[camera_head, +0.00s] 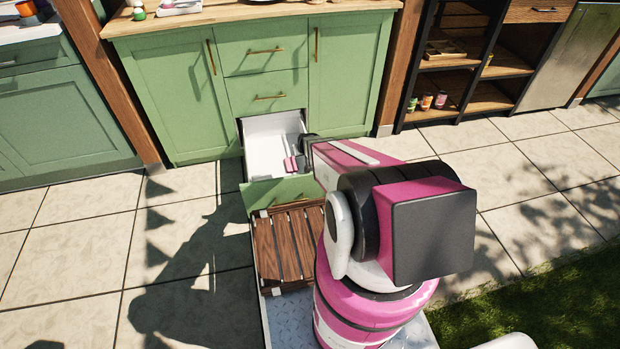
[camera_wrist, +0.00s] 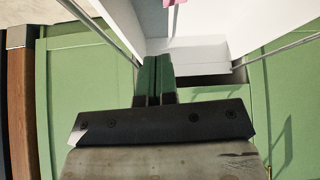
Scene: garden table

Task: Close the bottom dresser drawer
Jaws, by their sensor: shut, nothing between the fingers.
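The green dresser (camera_head: 265,60) stands at the back in the head view. Its bottom drawer (camera_head: 266,132) is pulled far out, with a white inside and a green front panel (camera_head: 262,194). My gripper (camera_head: 297,158) is at the right part of the open drawer, partly hidden by my arm. In the wrist view my gripper (camera_wrist: 156,62) shows two dark fingers closed together, with white drawer surfaces (camera_wrist: 205,45) close by. I cannot tell whether they touch the drawer. A small pink piece (camera_wrist: 172,3) shows at the top edge of the wrist view.
A wooden slatted piece (camera_head: 285,245) lies just in front of the drawer. Dark open shelves (camera_head: 470,60) with small jars stand to the right. Paved floor is clear on the left, and grass (camera_head: 560,280) lies at lower right.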

